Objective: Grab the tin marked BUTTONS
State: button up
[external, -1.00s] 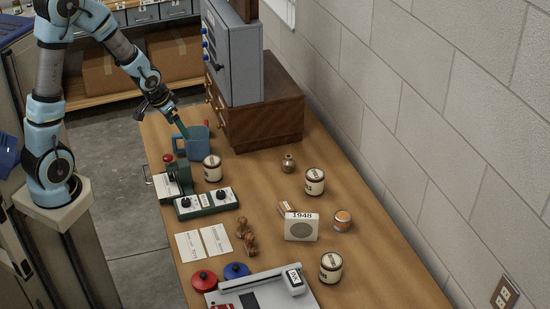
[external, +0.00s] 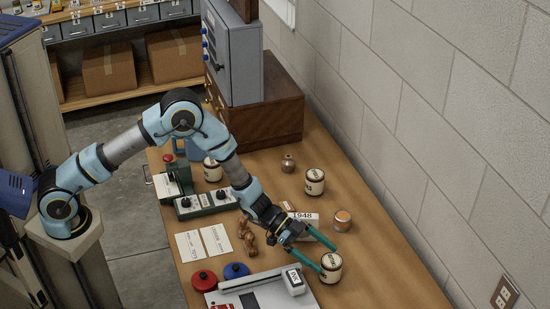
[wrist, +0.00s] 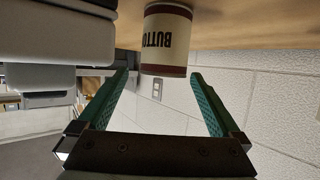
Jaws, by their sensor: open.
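The tin marked BUTTONS (wrist: 167,40) is cream with dark red bands. In the wrist view it appears upside down, its label partly readable as "BUTTO". In the external view this tin (external: 331,268) stands upright near the table's front right. My gripper (external: 328,260) is open and low over the table, its two green fingers pointing at the tin. In the wrist view the fingertips of my gripper (wrist: 158,73) are spread wider than the tin, which lies between and just beyond them. Nothing is held.
Similar tins (external: 315,182) (external: 212,170) stand farther back. An orange-brown tin (external: 342,220) and a cream box marked 1948 (external: 305,217) are behind my gripper. The table right of the tin is clear.

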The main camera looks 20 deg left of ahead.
jog(key=p, duration=0.3)
send_over(338, 282)
jog(key=shift+w+f, duration=0.2)
jog(key=shift+f, duration=0.55)
jog(key=shift+w+f, duration=0.2)
jog(key=shift+f, duration=0.55)
grip_shut()
